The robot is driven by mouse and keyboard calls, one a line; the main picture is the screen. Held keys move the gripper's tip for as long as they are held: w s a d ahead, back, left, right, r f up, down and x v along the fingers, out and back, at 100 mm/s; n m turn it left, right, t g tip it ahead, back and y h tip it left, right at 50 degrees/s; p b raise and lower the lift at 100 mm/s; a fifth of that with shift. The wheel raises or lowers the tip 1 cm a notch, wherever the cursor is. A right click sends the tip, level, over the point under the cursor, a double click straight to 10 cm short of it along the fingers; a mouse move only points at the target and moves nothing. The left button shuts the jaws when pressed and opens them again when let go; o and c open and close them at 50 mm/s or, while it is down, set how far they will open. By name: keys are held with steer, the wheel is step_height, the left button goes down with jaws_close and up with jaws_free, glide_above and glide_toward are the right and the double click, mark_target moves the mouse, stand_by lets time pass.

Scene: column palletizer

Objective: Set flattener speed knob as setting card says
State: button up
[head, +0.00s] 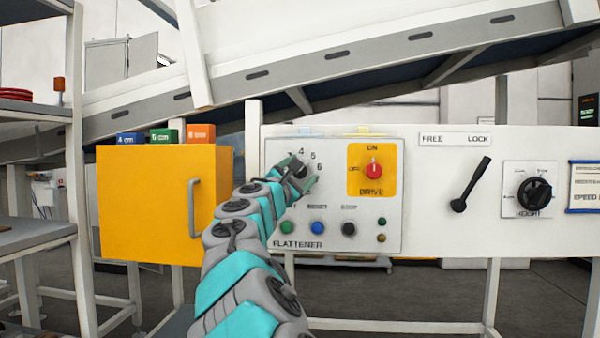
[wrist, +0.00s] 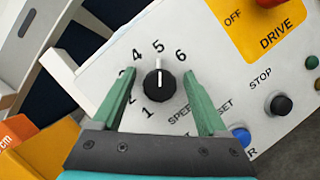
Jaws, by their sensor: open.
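The black flattener speed knob (wrist: 158,86) is on the white flattener panel (head: 335,215), with numbers 1 to 6 around it. In the wrist view its white pointer line points at 5. In the head view the knob (head: 299,169) is partly covered by my gripper (head: 303,172). My gripper (wrist: 159,74) is open, with one green finger on each side of the knob and a visible gap on both sides. The setting card (head: 585,187) is at the right edge of the head view. The word "SPEED" shows on it, but its value is cut off.
A yellow drive plate with a red knob (head: 374,169) sits right of the speed knob. Green, blue (head: 318,228) and black buttons are below. Farther right are a black lever (head: 470,186) and the height knob (head: 534,192). A yellow cabinet (head: 150,205) stands left.

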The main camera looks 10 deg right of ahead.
steer(key=shift+s+a, duration=0.1)
steer(key=b+v, duration=0.1)
steer(key=v, duration=0.6)
steer(key=shift+s+a, duration=0.2)
steer(key=shift+s, duration=0.05)
steer(key=shift+f, duration=0.1)
